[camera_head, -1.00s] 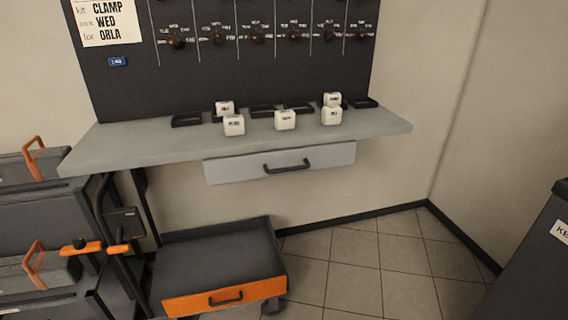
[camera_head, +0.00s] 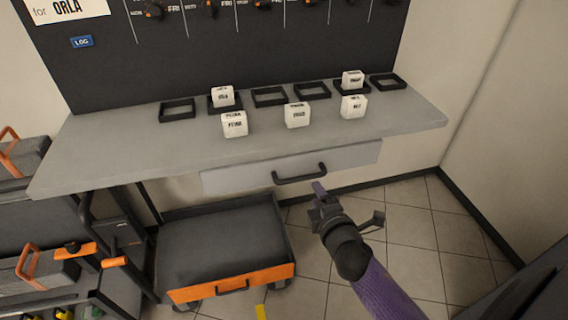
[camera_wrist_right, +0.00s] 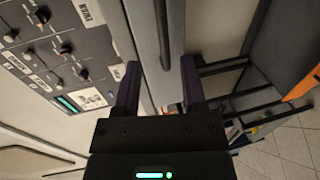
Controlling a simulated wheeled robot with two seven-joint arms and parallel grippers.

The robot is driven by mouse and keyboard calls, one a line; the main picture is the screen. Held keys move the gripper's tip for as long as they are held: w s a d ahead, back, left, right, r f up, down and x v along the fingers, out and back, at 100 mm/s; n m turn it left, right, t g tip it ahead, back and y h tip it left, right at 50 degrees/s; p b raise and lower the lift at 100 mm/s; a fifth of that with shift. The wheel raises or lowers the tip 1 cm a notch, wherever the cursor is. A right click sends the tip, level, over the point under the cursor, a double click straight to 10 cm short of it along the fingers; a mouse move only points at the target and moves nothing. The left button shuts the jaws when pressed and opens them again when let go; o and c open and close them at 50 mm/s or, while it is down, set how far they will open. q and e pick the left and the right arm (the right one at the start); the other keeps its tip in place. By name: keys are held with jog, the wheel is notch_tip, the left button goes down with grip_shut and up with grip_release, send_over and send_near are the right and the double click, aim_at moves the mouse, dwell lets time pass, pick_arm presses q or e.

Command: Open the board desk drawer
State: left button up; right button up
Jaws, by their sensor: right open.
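The board desk drawer (camera_head: 235,177) is a pale grey front under the desk top, and it looks shut. Its dark bar handle (camera_head: 300,178) is clear of any grip in the head view. My right gripper (camera_head: 345,203) is open and empty, just below and right of the handle, on a purple arm from the lower right. In the right wrist view its two fingers (camera_wrist_right: 159,88) are spread, with a grey edge and a dark bar seen between them; I cannot tell if they touch anything. My left gripper is not in view.
The grey desk top (camera_head: 110,150) carries several white labelled blocks and black square frames. A low dark cart (camera_head: 215,245) with an orange front stands below left. Shelving with orange handles (camera_head: 28,265) is at far left. Tiled floor lies open at right.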

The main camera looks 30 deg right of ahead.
aim_at(306, 175)
jog(key=b+x, duration=0.2)
jog(key=x, duration=0.6)
jog(key=shift+w+d+f, duration=0.1)
jog(key=shift+w+f, duration=0.05)
jog(key=shift+f, duration=0.05)
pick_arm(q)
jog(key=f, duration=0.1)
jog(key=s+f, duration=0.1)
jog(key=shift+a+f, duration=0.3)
pick_arm(e)
jog(key=shift+c, duration=0.3)
grip_shut()
